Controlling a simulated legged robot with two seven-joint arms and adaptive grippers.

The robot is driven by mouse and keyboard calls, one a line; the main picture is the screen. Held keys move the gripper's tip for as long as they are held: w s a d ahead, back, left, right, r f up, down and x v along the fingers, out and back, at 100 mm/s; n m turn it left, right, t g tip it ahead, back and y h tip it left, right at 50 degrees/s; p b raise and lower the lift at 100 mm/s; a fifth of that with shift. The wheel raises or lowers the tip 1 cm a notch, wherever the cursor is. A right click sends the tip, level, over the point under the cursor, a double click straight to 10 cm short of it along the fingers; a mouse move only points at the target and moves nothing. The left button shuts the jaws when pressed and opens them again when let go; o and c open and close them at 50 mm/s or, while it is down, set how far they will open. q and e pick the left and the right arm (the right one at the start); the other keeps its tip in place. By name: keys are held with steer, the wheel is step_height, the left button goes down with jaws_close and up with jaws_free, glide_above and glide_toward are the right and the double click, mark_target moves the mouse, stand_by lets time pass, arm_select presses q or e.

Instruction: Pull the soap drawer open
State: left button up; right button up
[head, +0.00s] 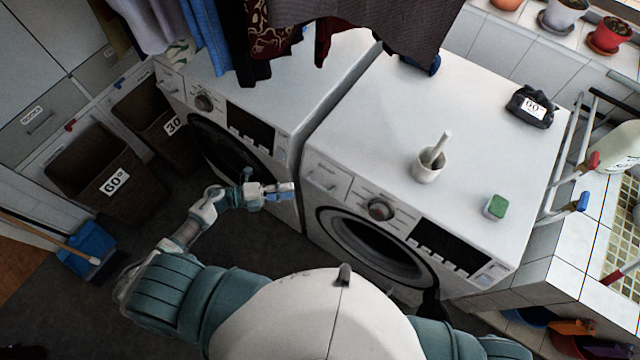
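The soap drawer (327,174) is a white panel at the upper left of the right washing machine's (452,99) front, left of its round dial (381,208). Its front looks flush with the machine, so it appears shut. My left gripper (284,192) is in front of the gap between the two machines, a little left of the drawer and apart from it. Its fingers are small and close together here, and I cannot tell if they are open. My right arm shows only in part at the bottom right, and its gripper is out of view.
A second washing machine (262,78) stands to the left, with clothes (340,22) hanging above. A mortar with pestle (429,166), a green sponge (495,207) and a dark 60° bag (530,106) sit on the right machine. Baskets (107,178) and a blue dustpan (88,245) are at left.

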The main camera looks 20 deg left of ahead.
mark_target(319, 186)
arm_select(q)
steer(key=x, duration=0.4)
steer(key=p+x, duration=0.1)
steer(key=x, duration=0.4)
steer(key=shift+w+d, duration=0.15)
steer(key=shift+w, duration=0.2)
steer(key=shift+w+d+f+p, duration=0.2)
steer(key=shift+d+p, duration=0.1)
steer(key=shift+d, duration=0.3)
steer(key=shift+c, duration=0.2)
steer(key=shift+a, duration=0.2)
jaws_close()
